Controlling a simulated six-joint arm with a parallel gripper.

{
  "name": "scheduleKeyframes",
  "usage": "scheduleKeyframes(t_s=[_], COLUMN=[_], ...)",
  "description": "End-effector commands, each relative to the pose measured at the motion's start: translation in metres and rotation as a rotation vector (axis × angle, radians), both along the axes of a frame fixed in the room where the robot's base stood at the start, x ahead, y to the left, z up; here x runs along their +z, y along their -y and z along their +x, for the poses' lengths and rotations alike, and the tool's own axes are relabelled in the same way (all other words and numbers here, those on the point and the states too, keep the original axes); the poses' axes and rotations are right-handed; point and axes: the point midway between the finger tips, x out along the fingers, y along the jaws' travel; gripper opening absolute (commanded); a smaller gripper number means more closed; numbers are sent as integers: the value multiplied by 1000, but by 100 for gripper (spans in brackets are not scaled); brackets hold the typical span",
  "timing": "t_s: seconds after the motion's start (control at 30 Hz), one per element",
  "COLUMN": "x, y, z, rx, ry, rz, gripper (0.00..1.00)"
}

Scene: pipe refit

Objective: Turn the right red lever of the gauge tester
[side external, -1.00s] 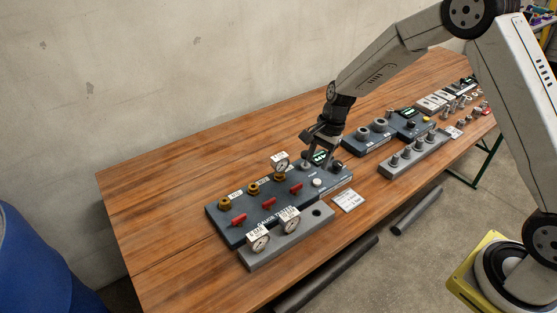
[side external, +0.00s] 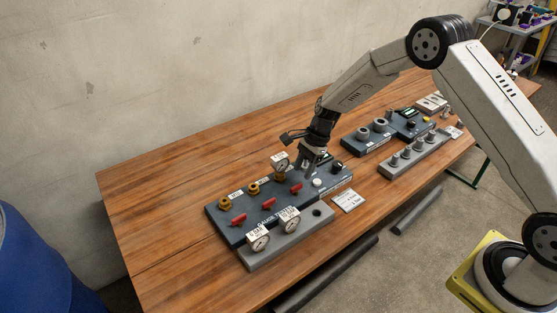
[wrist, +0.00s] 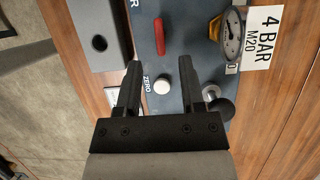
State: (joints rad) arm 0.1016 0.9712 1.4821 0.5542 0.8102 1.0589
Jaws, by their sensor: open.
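The gauge tester (side external: 240,238) is a dark blue panel on the wooden bench with a row of three red levers. The right red lever (side external: 296,188) is the one nearest my gripper (side external: 305,172), which hangs just above it and slightly to its right. In the wrist view, the red lever (wrist: 158,37) lies lengthwise ahead of the fingertips, roughly centred between them. My gripper (wrist: 158,66) is open and empty, its two black fingers spread. The lever is apart from the fingers in that view. The middle red lever (side external: 269,203) and left red lever (side external: 239,220) are uncovered.
A gauge labelled 4 BAR M20 (wrist: 231,40) stands close to the lever. A white ZERO button (wrist: 162,86) shows between the fingers. A grey block (side external: 262,256) with two gauges stands in front of the panel. The bench left of the tester is clear.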

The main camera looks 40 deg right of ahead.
Motion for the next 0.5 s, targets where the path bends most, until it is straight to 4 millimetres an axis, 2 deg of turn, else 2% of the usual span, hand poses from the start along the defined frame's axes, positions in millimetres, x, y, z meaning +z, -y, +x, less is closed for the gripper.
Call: scheduleKeyframes(t_s=[0.23,0.5], x=[-30,-48], y=[-13,-20], z=[-1,0], rx=[2,1], ry=[-4,-1], rz=[0,-1], gripper=[50,50])
